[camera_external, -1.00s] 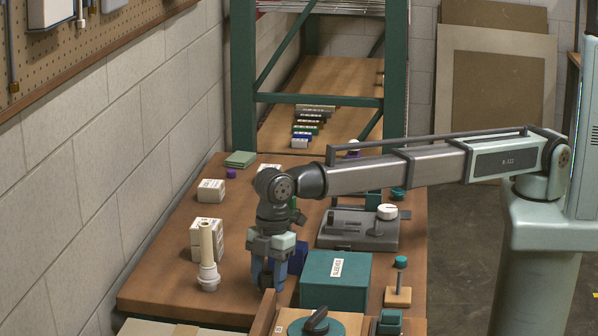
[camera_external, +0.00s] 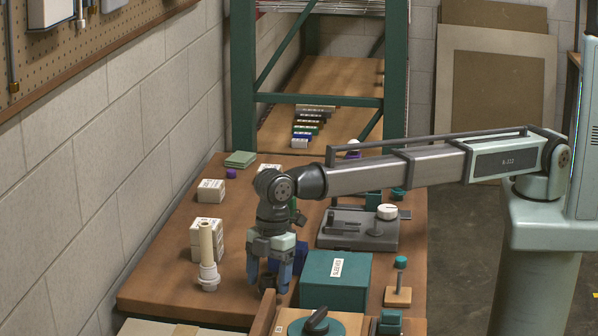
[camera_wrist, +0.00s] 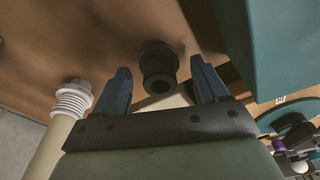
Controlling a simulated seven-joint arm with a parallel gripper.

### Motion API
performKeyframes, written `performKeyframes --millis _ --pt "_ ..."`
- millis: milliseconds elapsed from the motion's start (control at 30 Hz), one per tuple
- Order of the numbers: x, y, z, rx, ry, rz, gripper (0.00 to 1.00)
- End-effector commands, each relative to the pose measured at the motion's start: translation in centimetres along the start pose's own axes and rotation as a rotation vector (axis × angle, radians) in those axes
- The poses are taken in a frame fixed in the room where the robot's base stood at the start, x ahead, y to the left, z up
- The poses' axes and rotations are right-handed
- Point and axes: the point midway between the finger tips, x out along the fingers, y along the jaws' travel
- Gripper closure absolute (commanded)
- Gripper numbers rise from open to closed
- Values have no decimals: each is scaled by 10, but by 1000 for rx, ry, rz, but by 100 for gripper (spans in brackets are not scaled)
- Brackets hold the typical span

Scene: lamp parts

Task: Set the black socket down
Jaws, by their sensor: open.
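The black socket (camera_wrist: 158,69) stands on the brown table between the two blue fingers of my gripper (camera_wrist: 160,88) in the wrist view, with a gap on each side. The socket (camera_external: 268,282) shows small and dark, partly covered by the fingers, in the external view. My gripper (camera_external: 268,276) points down, is open and has its fingertips low over the table. Whether the socket is fully upright is hard to tell.
The teal sleeves box (camera_external: 337,280) stands close on the right. A cream tube with a white threaded base (camera_external: 208,262) stands to the left, with white boxes (camera_external: 209,191) behind it. A wooden edge (camera_external: 263,315) lies in front. The table at left front is clear.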

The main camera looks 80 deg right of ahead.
Motion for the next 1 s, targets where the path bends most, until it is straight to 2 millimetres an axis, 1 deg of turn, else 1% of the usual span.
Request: performKeyframes --millis 167,400,600,800,1000 --pt "-20 0 0 0 1 0 27" --pt "-66 0 -1 0 2 1 27" --pt "-98 0 0 0 1 0 27" --pt "-116 0 0 0 1 0 27" --pt "-120 0 0 0 -1 0 27"
